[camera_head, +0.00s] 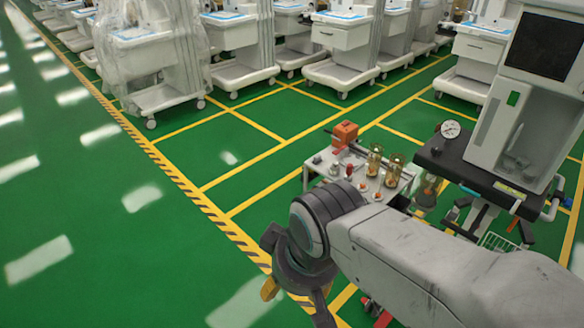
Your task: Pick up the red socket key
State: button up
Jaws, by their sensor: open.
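A small white table (318,170) stands right of the middle, with several small parts on it. A small upright red item (349,171) stands near its middle; it may be the red socket key, but it is too small to tell. My gripper (297,292) is open, with its yellow-tipped fingers pointing down over the floor. It is apart from the table, in front of it and to the left in the picture. No item shows between the fingers. My arm hides part of the table's near side.
An orange block (344,132) and brass-coloured glass vessels (375,160) stand on the table. A grey machine with a dark screen (545,45) and a round gauge (450,129) is at right. White carts (235,35) line the back. The green floor at left is clear.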

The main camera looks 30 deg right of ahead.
aim_at(349, 170)
jog(key=i+j, duration=0.1)
jog(key=i, duration=0.3)
jog(key=i+j, duration=0.15)
jog(key=i, duration=0.25)
jog(key=i+j, duration=0.1)
jog(key=i, duration=0.3)
jog(key=i+l+z, duration=0.15)
jog(key=i+z, duration=0.55)
jog(key=i, duration=0.15)
jog(key=i+j+z, duration=0.15)
jog(key=i+z, duration=0.2)
jog(key=i+l+u, duration=0.3)
jog(key=i+l, duration=0.3)
jog(key=i+l+u, duration=0.1)
jog(key=l+u, duration=0.25)
jog(key=i+l+u, duration=0.1)
jog(key=u, duration=0.3)
jog(key=l+u, duration=0.35)
jog(key=l, duration=0.05)
